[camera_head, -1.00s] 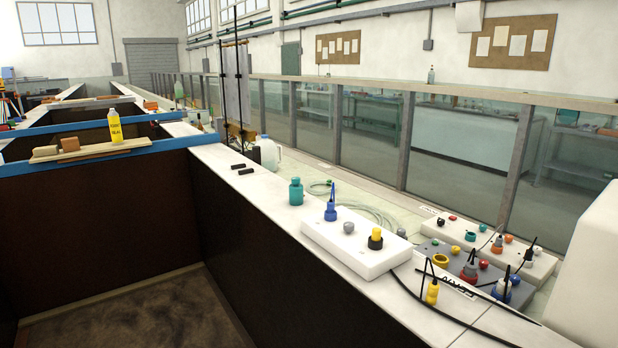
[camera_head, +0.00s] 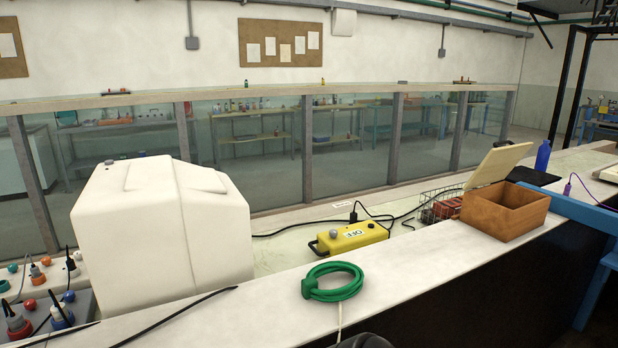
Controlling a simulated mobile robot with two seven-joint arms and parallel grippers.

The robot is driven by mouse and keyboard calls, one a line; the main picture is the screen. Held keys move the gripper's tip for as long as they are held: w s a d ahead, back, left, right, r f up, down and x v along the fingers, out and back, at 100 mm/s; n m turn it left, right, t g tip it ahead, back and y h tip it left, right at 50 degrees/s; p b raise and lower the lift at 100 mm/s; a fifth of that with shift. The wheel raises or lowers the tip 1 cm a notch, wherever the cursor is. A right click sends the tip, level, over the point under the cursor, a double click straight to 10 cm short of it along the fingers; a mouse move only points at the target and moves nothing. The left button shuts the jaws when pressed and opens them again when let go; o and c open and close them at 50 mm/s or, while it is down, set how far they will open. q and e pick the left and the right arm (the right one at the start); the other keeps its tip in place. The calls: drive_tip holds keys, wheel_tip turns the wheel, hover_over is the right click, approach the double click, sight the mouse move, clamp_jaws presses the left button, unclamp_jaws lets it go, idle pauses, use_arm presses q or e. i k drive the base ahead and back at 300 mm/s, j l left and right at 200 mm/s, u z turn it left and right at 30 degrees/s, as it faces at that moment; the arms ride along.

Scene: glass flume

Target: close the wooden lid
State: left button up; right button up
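A wooden box (camera_head: 503,219) stands on the white counter at the right. Its pale wooden lid (camera_head: 499,163) is open, tilted up and back from the box's far left edge. The inside of the box shows from above, and I see nothing in it from here. Neither gripper is in view. A dark rounded shape at the bottom edge is too cut off to identify.
A coiled green hose (camera_head: 333,281) lies on the white counter (camera_head: 420,275). Behind it are a yellow case (camera_head: 352,238) with a black cable and a wire basket (camera_head: 440,206) beside the box. A bulky white housing (camera_head: 160,235) stands left; a blue bottle (camera_head: 543,155) stands beyond the box.

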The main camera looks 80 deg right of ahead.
sight(500, 161)
drive_tip(key=z, duration=3.75)
drive_tip(key=i+l, duration=0.2)
drive_tip(key=l, duration=0.15)
drive_tip(key=i+l, duration=0.2)
drive_tip(key=l, duration=0.2)
drive_tip(key=i+l, duration=0.45)
drive_tip(key=l, duration=0.3)
